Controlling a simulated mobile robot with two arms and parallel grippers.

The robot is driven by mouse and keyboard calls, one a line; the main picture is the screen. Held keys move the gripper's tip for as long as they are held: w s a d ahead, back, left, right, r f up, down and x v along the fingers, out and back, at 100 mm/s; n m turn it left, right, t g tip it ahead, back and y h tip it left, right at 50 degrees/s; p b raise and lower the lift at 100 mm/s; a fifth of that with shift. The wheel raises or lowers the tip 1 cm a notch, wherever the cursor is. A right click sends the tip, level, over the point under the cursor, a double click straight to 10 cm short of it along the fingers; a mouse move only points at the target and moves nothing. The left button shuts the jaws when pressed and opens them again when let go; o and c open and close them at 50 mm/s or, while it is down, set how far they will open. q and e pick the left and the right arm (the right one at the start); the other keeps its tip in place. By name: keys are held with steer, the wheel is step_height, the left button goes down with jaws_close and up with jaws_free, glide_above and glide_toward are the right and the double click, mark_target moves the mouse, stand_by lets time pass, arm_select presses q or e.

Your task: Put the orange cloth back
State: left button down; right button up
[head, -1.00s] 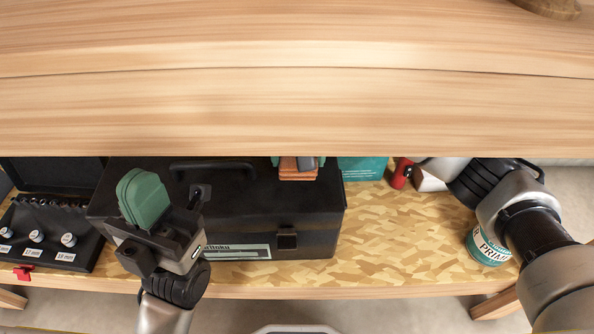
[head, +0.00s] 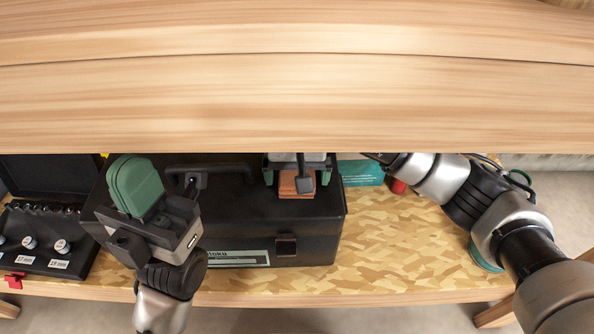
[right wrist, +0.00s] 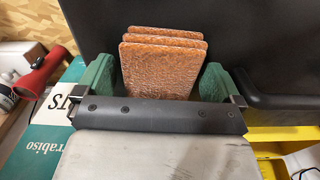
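The orange cloth (head: 296,184) is a folded, layered bundle with a textured surface. It shows large in the right wrist view (right wrist: 160,70), between the two green fingers.
A wooden top (head: 300,100) overhangs the camouflage-patterned shelf (head: 390,240) and hides its back. An open black socket case (head: 45,235) sits at left. A teal box (head: 362,173) and a red item (head: 397,186) lie right of the toolbox.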

mark_target(297, 172)
steer(key=shift+r+p, duration=1.55)
steer(key=shift+r, duration=2.35)
